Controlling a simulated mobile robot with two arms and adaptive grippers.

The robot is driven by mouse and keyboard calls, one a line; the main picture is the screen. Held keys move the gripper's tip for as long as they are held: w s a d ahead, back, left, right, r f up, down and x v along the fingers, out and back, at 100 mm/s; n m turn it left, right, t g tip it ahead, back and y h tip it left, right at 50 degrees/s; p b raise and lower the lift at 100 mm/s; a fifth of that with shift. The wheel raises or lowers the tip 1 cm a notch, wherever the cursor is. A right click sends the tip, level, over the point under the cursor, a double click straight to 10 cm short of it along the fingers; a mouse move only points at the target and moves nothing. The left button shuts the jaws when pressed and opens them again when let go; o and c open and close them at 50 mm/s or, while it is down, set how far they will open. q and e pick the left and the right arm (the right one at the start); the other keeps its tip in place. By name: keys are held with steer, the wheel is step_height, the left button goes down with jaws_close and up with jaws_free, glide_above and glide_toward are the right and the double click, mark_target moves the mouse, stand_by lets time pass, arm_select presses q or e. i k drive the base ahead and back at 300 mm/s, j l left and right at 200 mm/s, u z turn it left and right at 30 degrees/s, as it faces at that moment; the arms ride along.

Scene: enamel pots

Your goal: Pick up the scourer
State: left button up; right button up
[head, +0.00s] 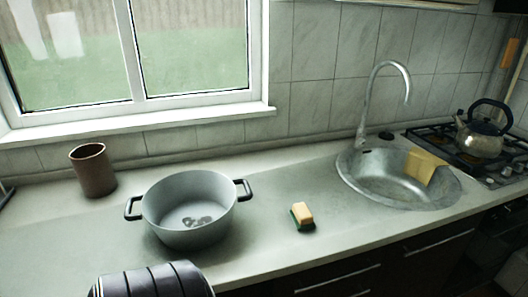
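The scourer (302,214) is a small block with a yellow-orange top and a dark green underside. In the head view it lies on the grey worktop, right of the pot and left of the sink, close to the front edge. Nothing touches it or covers it. Neither my left nor my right gripper can be made out in this view.
A grey enamel pot (190,232) with two black handles stands left of the scourer; dark patches show inside. A brown cylinder (93,170) stands behind it. A round sink (385,193) with a yellow cloth (425,162) and tall tap lies right. A kettle (480,137) sits on the hob.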

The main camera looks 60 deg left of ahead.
mark_target(301, 216)
steer(key=u, duration=1.55)
